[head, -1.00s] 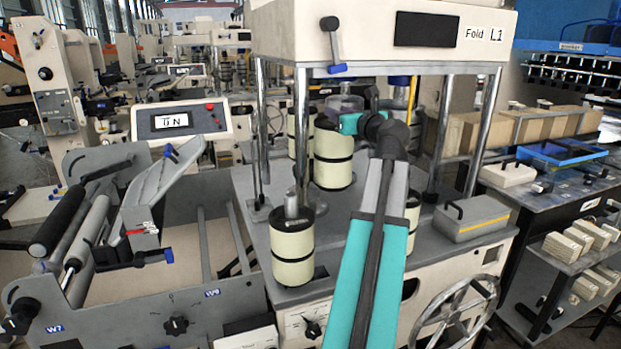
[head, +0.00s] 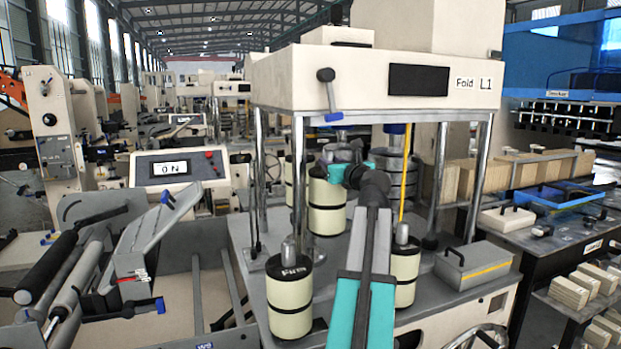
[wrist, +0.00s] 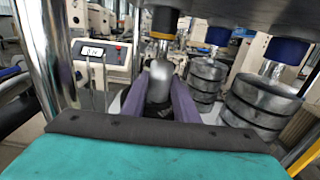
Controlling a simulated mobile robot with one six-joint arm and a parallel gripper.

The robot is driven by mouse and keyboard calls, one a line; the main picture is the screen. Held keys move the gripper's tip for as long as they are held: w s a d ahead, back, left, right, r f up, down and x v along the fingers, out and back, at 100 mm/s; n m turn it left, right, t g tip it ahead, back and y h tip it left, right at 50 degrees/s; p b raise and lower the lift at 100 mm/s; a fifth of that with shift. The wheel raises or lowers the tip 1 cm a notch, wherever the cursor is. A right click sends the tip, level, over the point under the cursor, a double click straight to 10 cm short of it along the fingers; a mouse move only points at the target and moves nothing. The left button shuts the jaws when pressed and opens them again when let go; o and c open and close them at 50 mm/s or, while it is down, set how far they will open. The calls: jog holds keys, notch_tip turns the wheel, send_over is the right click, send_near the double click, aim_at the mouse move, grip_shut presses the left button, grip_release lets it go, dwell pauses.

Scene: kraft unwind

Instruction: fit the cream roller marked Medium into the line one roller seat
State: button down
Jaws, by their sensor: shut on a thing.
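My gripper (head: 328,170) is under the head of the machine marked Fold L1 (head: 478,83). In the wrist view its purple fingers (wrist: 163,100) are shut on the grey metal knob (wrist: 160,82) of a roller. A cream roller with black bands (head: 327,220) shows directly below the gripper in the head view. Its marking cannot be read. A dark socket with a yellow band (wrist: 163,22) hangs just above the knob; I cannot tell whether they touch. Another cream roller (head: 289,292) at the front reads Firm. A third (head: 404,265) stands to the right, partly behind my arm.
Grey metal rollers (wrist: 260,100) with blue tops hang right of the gripper. Chrome posts (head: 299,185) frame the work space. A grey box with a yellow stripe (head: 474,268) sits on the deck's right. A panel (head: 168,168) reads ON.

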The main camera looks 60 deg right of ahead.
jog(key=p+x, duration=0.2)
jog(key=x, duration=1)
jog(key=shift+w+d, duration=0.2)
jog(key=shift+r, duration=0.15)
jog(key=shift+w+d+f+p, duration=0.3)
jog(key=shift+w+d, duration=0.15)
jog(key=shift+w, duration=0.15)
jog(key=shift+w+d+f+p, duration=0.3)
jog(key=shift+w+d, duration=0.15)
jog(key=shift+w, duration=0.15)
jog(key=shift+w+d+f+p, duration=0.2)
jog(key=shift+w+d+p, duration=0.15)
jog(key=shift+w, duration=0.25)
jog(key=c, duration=1.4)
grip_release()
jog(key=shift+f, duration=0.15)
jog(key=shift+s, duration=0.1)
